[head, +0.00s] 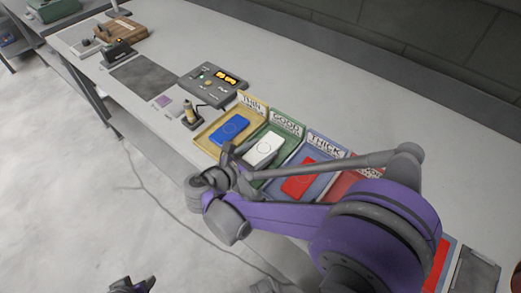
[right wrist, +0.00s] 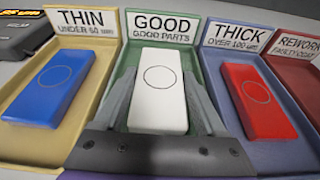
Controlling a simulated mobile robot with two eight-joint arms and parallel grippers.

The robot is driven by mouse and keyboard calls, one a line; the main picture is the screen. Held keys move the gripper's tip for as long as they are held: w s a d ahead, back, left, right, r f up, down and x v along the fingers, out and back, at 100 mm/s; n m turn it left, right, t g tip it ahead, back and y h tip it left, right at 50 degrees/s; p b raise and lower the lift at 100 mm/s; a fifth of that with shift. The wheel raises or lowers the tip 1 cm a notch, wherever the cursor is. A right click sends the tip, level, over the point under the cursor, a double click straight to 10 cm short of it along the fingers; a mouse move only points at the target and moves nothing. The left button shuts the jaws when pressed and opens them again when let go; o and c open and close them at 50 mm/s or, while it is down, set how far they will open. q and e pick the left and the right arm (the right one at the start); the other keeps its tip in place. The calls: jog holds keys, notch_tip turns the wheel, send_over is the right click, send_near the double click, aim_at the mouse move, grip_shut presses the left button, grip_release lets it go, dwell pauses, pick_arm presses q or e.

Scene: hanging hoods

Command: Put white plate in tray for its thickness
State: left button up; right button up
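The white plate (head: 264,147) lies in the green tray labelled GOOD (head: 286,127); it also shows in the right wrist view (right wrist: 158,90). My right gripper (head: 236,158) is over the near side of this tray. In the right wrist view, its two fingers (right wrist: 158,88) are spread to either side of the white plate, with nothing visibly clamped. The yellow tray labelled THIN (head: 251,103) holds a blue plate (head: 229,129). The blue tray labelled THICK (head: 325,145) holds a red plate (head: 299,181). A dark part at the bottom edge looks like my left gripper (head: 132,285); its fingers are unclear.
A red REWORK tray (right wrist: 300,75) is right of THICK, partly behind my right arm in the head view. A grey control box (head: 213,82) with a lit display and a small upright tool (head: 190,114) stand left of the trays. The bench behind the trays is clear.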

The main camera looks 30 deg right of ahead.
jog(key=o, duration=0.4)
jog(key=shift+f, duration=0.2)
jog(key=shift+c, duration=0.2)
jog(key=shift+a, duration=0.15)
jog(key=v, duration=1)
jog(key=shift+s+a+r, duration=0.15)
jog(key=shift+s+r, duration=0.05)
jog(key=shift+r, duration=0.1)
